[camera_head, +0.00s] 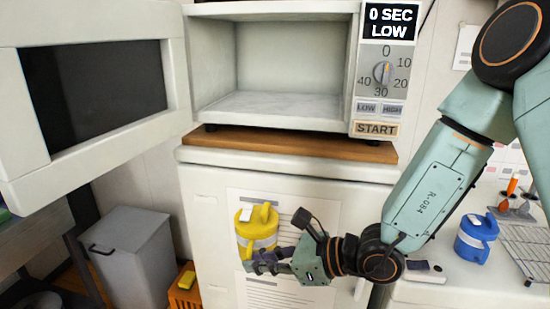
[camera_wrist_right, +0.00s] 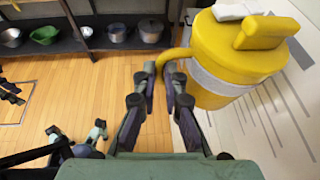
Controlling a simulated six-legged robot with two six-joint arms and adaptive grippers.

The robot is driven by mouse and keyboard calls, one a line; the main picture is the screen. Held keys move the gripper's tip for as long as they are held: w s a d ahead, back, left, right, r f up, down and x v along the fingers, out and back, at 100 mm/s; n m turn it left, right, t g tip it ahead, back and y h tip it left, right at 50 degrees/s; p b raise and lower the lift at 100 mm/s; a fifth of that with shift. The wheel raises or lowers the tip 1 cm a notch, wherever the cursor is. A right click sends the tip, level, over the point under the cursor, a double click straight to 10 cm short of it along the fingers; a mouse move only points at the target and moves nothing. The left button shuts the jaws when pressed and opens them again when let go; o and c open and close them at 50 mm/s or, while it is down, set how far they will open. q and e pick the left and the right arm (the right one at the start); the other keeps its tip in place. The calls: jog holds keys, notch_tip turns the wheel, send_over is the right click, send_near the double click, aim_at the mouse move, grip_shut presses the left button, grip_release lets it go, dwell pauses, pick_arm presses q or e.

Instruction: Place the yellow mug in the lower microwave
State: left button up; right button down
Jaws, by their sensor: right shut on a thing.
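The yellow mug (camera_head: 256,229) has a lid and a pale band. My right gripper (camera_head: 262,262) is shut on it and holds it upright in front of the white cabinet, below the microwave. In the right wrist view the mug (camera_wrist_right: 240,62) is at the upper right, and its handle lies between the fingertips of my right gripper (camera_wrist_right: 166,78). The microwave (camera_head: 275,119) stands with its door (camera_head: 100,150) swung open to the left. Its inside is empty. Its display reads 0 SEC LOW. Only one microwave shows. My left gripper is not in view.
The microwave sits on a wooden board (camera_head: 290,143) on the white cabinet (camera_head: 205,190). A blue mug (camera_head: 476,238) and a wire rack (camera_head: 530,245) are on the right counter. A grey bin (camera_head: 130,255) stands at the lower left. Shelves with pots (camera_wrist_right: 115,32) show in the wrist view.

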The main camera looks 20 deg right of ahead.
jog(key=shift+m+t+h, duration=0.3)
jog(key=shift+h, duration=0.1)
jog(key=r+p, duration=0.1)
jog(key=r, duration=0.1)
jog(key=w+a+r+p, duration=0.1)
jog(key=r, duration=0.2)
jog(key=a+r+p, duration=0.1)
jog(key=r, duration=0.2)
jog(key=shift+w+r, duration=0.25)
jog(key=shift+w, duration=0.1)
jog(key=w+r+m+t+h+p, duration=0.2)
jog(key=r+p, duration=0.4)
jog(key=r, duration=0.7)
jog(key=w+r+m+t+h+p, duration=0.1)
jog(key=w+r+m+h+p, duration=0.3)
jog(key=r, duration=0.9)
jog(key=n+y+b, duration=0.1)
jog(key=y+b, duration=0.1)
send_over(261, 115)
notch_tip(261, 115, down, 3)
jog(key=f, duration=0.3)
jog(key=shift+s+d+f, duration=0.1)
jog(key=shift+s+f, duration=0.05)
jog(key=shift+s, duration=0.05)
jog(key=shift+w+d+f, duration=0.1)
jog(key=shift+w+f, duration=0.05)
jog(key=shift+w, duration=0.05)
jog(key=shift+w+f+p, duration=0.1)
jog(key=shift+f+p, duration=0.05)
jog(key=shift+p, duration=0.2)
